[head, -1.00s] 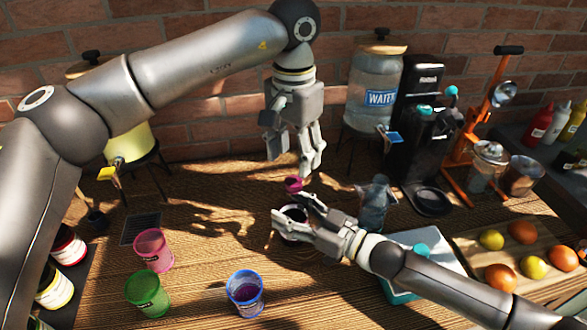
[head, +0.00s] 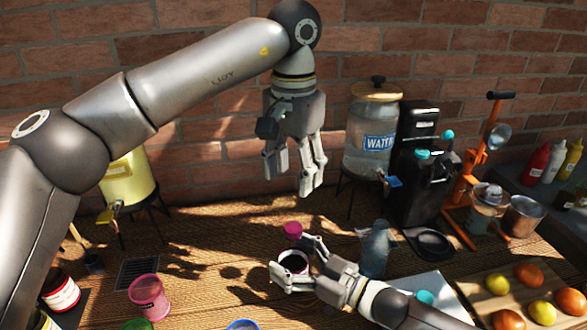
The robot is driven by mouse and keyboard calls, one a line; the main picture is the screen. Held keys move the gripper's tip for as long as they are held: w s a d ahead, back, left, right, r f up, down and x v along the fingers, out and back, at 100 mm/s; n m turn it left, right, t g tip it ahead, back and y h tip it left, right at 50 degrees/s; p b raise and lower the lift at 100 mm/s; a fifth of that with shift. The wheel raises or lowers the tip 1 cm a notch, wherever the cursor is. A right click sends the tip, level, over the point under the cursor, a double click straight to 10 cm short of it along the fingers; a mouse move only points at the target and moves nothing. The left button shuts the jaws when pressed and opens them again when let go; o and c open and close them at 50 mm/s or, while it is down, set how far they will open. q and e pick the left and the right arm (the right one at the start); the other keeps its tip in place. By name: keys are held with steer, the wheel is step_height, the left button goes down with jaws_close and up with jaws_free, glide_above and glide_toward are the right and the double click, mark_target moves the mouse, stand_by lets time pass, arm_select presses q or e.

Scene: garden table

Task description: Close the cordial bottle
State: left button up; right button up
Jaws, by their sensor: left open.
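The cordial bottle (head: 294,263) stands on the wooden table, dark with a pale band. A small magenta cap (head: 292,230) shows just above its body; I cannot tell whether it is fully seated. My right gripper (head: 296,266) reaches in from the lower right, its fingers on either side of the bottle and closed on it. My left gripper (head: 294,180) hangs above the cap, pointing down, open and empty, with a clear gap to it. The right fingers hide part of the bottle.
A clear blue-grey vessel (head: 375,250) stands right of the bottle, close to my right gripper. Behind are a water dispenser (head: 375,135) and a black machine (head: 416,175). A pink cup (head: 149,297) is at front left. Fruit lies on a board (head: 470,288) at right.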

mark_target(306, 265)
steer(key=v, duration=0.7)
steer(key=shift+s+d, duration=0.15)
steer(key=shift+d, duration=0.1)
stand_by(0.3)
